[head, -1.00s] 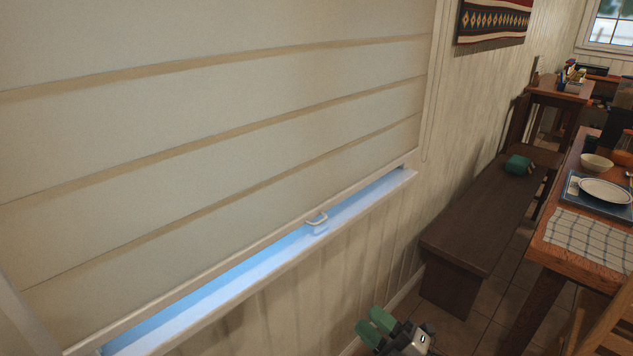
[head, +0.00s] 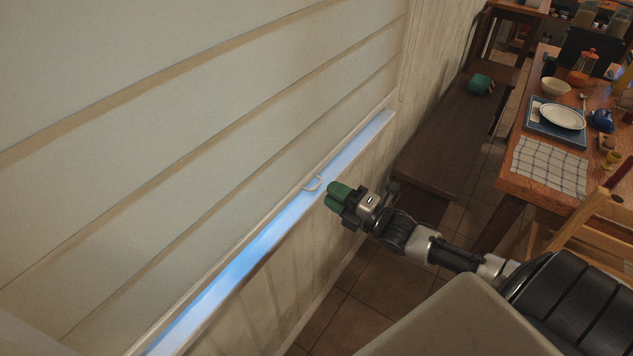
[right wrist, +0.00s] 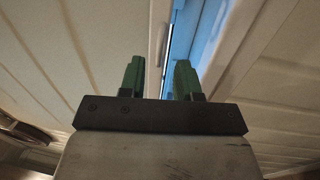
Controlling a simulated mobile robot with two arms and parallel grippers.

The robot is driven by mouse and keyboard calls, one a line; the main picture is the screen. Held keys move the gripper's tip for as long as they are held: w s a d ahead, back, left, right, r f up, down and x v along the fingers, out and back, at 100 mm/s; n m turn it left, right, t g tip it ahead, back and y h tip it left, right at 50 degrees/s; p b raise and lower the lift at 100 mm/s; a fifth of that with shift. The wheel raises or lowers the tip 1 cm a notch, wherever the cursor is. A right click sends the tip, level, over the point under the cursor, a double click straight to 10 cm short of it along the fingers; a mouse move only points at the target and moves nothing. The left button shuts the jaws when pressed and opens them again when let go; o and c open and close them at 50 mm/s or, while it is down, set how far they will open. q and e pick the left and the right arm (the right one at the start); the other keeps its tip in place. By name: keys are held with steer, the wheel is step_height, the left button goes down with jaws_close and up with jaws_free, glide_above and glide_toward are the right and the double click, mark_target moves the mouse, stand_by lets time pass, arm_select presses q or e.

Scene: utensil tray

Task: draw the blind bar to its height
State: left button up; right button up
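The blind (head: 200,150) hangs over the window with its pale bar (head: 232,254) along the bottom edge. A small light handle (head: 313,183) sits on the bar. A bright blue strip of window (head: 265,243) shows between the bar and the sill. My right gripper (head: 334,195), with green fingers, is just right of the handle and looks apart from it. In the right wrist view its fingers (right wrist: 158,78) are spread with a gap between them, and the bar and blue strip lie beyond. My left gripper is not in view.
A dark wooden bench (head: 440,135) stands along the wall beyond the window. A table (head: 510,180) with a checked cloth, plate and bowl is at right, with a wooden chair (head: 575,230) in front. Open tiled floor (head: 350,310) lies below the sill.

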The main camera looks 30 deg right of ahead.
mark_target(318, 184)
steer(key=shift+x, duration=2.45)
steer(key=shift+c, duration=0.2)
jaws_close()
